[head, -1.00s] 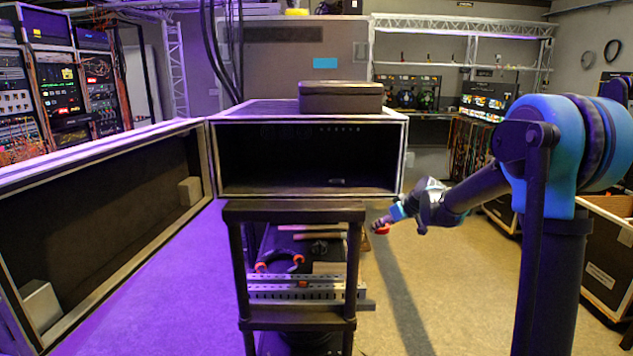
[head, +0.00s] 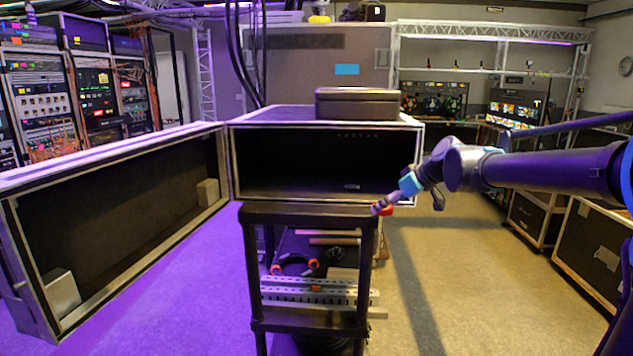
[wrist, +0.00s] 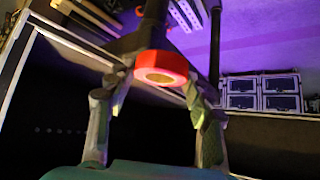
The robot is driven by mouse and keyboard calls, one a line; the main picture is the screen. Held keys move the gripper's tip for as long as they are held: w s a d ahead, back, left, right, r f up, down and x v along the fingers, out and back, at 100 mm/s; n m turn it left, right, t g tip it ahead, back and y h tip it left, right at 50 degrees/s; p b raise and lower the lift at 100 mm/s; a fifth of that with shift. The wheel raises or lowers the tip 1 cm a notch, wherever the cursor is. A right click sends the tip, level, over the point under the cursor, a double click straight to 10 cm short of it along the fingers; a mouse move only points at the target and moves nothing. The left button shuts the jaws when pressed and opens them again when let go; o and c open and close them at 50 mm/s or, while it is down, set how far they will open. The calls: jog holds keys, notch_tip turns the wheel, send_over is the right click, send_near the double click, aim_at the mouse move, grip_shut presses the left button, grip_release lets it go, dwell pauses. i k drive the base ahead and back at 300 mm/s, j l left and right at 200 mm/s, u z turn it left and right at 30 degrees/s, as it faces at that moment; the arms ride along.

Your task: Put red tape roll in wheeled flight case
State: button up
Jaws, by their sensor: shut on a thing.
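The red tape roll (wrist: 161,69) is held between the two fingers of my gripper (wrist: 155,85) in the wrist view. In the head view my gripper (head: 384,209) is small, at the right front edge of the flight case, with a bit of the red roll (head: 387,211) showing beside it. The wheeled flight case (head: 325,204) stands ahead with its front open and its dark inside facing me. The roll is outside the opening, near its lower right corner. Its wheels are not clearly seen.
A black stand (head: 305,216) with shelves stands in front of the case. The open lid (head: 110,225) spreads to the left, with pale blocks inside. A dark box (head: 357,104) lies on top of the case.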

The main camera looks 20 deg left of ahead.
aim_at(318, 189)
jog(key=i+j, duration=0.1)
jog(key=j, duration=0.25)
jog(key=i+j, duration=0.1)
jog(key=j, duration=0.3)
jog(key=i+j, duration=0.1)
jog(key=j, duration=0.25)
jog(key=i+j, duration=0.1)
jog(key=j, duration=0.25)
